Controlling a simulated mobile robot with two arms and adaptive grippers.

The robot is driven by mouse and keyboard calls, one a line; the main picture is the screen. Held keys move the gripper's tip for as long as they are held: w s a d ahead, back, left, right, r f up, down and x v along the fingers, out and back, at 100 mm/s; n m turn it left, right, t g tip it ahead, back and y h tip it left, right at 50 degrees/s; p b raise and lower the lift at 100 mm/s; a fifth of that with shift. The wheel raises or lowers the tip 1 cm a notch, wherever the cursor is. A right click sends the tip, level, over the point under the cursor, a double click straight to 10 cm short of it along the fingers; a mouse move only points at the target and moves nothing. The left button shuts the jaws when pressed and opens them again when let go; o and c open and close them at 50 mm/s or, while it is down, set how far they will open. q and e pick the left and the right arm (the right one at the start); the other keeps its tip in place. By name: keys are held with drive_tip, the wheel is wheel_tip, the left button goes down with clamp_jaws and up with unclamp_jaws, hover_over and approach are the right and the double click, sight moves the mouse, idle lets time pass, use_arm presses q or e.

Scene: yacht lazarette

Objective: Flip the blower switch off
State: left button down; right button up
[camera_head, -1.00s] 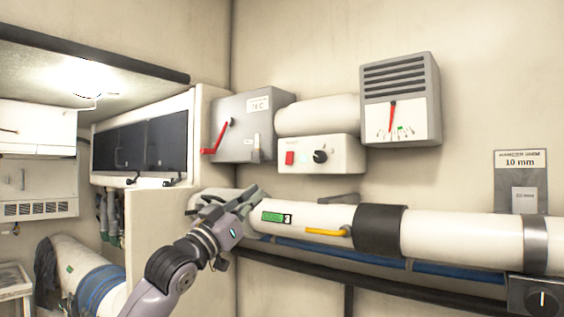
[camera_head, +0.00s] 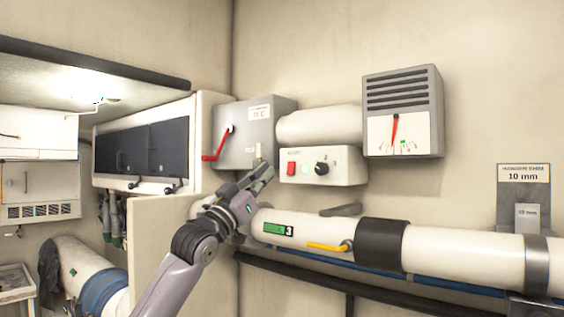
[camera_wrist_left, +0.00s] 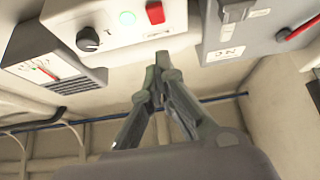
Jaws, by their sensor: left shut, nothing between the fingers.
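A white control box (camera_head: 333,165) on the wall carries a red rocker switch (camera_head: 291,168), a small green light and a black knob (camera_head: 322,169). The lettering is too small to read, so I cannot confirm which control is the blower switch. The red switch also shows at the top of the left wrist view (camera_wrist_left: 155,12). My left gripper (camera_head: 266,170) is shut and empty, just left of and slightly below the red switch. In the left wrist view its fingertips (camera_wrist_left: 160,62) are close together below the white box, seemingly apart from the switch. My right gripper is not in view.
A grey box (camera_head: 238,150) with a red lever (camera_head: 217,146) hangs left of the white box. A grey vented gauge (camera_head: 402,112) hangs to the right. A thick white pipe (camera_head: 460,257) with a yellow handle (camera_head: 327,247) runs below.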

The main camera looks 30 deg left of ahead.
sight(292, 169)
use_arm(q)
drive_tip(key=shift+w+d+r+p, duration=0.1)
drive_tip(key=shift+w+p, duration=0.35)
drive_tip(key=shift+w, duration=0.6)
drive_tip(key=shift+w+d+r+p, duration=0.15)
drive_tip(key=shift+w+p, duration=0.35)
drive_tip(key=shift+w, duration=0.6)
drive_tip(key=shift+w+d+r+p, duration=0.1)
drive_tip(key=shift+w+p, duration=0.35)
drive_tip(key=shift+w, duration=0.6)
drive_tip(key=shift+w+f+p, duration=0.3)
drive_tip(key=shift+w+p, duration=0.15)
drive_tip(key=shift+p, duration=0.15)
drive_tip(key=shift+w+f, duration=0.15)
drive_tip(key=shift+f, duration=0.1)
